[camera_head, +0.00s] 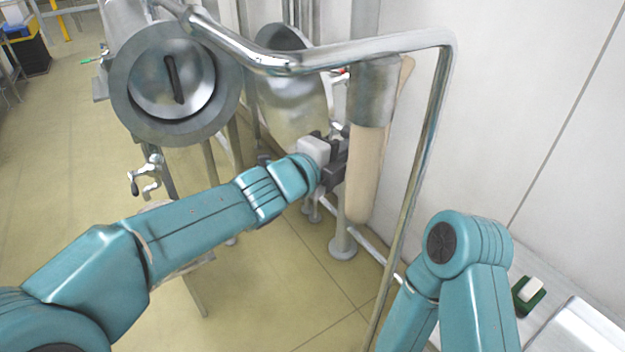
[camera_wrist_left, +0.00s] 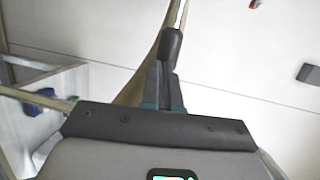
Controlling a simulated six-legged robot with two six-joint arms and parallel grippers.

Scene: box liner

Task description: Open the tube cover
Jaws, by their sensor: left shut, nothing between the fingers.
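A round grey metal end piece (camera_head: 135,100) with a dark bar handle across its shiny centre (camera_head: 190,80) faces me at upper left; I cannot tell if it is the tube cover. Behind it is a rounded metal piece (camera_head: 292,95). A vertical beige tube (camera_head: 365,170) hangs from a grey metal collar (camera_head: 372,92). My left gripper (camera_head: 338,162) is just left of the beige tube; touching or apart is unclear. In the left wrist view my left gripper (camera_wrist_left: 172,50) is shut and empty, with a beige surface (camera_wrist_left: 140,88) behind it. Only links of my right arm show.
A bent metal pipe (camera_head: 350,50) runs over the beige tube and down its right side. A white wall (camera_head: 530,100) is close on the right. A green-based white block (camera_head: 530,290) lies at lower right. Yellowish tiled floor (camera_head: 60,150) is open at left.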

